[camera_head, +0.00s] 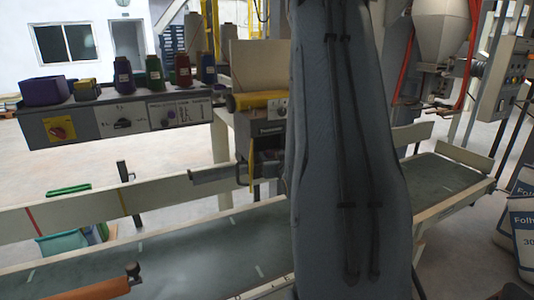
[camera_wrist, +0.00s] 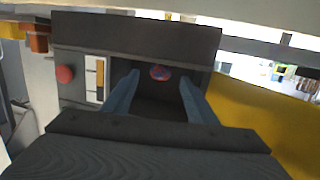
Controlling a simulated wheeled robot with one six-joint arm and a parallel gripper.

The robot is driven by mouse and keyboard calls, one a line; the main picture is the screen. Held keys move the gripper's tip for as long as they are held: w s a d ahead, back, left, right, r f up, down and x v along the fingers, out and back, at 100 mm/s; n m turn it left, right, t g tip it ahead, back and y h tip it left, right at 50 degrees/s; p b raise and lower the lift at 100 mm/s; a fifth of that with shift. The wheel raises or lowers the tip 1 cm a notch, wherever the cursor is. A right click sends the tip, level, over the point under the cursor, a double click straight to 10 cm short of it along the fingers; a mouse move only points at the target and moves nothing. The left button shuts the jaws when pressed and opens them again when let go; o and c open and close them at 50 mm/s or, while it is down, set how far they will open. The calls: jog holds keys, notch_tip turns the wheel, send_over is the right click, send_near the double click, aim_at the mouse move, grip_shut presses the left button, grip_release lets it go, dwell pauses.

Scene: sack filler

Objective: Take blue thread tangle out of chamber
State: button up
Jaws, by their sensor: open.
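In the wrist view, the chamber (camera_wrist: 150,107) is a dark recess in a dark grey machine housing. A small round blue thing with red on it (camera_wrist: 160,72) shows at its back; it may be the blue thread tangle, but it is too small to be sure. My gripper (camera_wrist: 158,90) is open, its two blue-grey fingers pointing toward the recess, one on each side of the small thing. Nothing is between the fingertips; whether they are inside the opening I cannot tell. In the head view my arm covers the middle, and my gripper and the chamber's inside are hidden.
A machine head (camera_head: 268,127) with a yellow cylinder (camera_head: 255,100) stands left of my arm, above a conveyor (camera_head: 190,240) with side rails. A control panel (camera_head: 130,120) bears several thread cones. A red button (camera_wrist: 64,73) sits left of the chamber. Sacks (camera_head: 524,235) stand far right.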

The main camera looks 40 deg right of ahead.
aim_at(270, 153)
jog(key=p+x, duration=0.1)
jog(key=x, duration=0.4)
jog(key=shift+r+p, duration=0.1)
jog(key=shift+p, duration=0.2)
jog(key=c, duration=1.1)
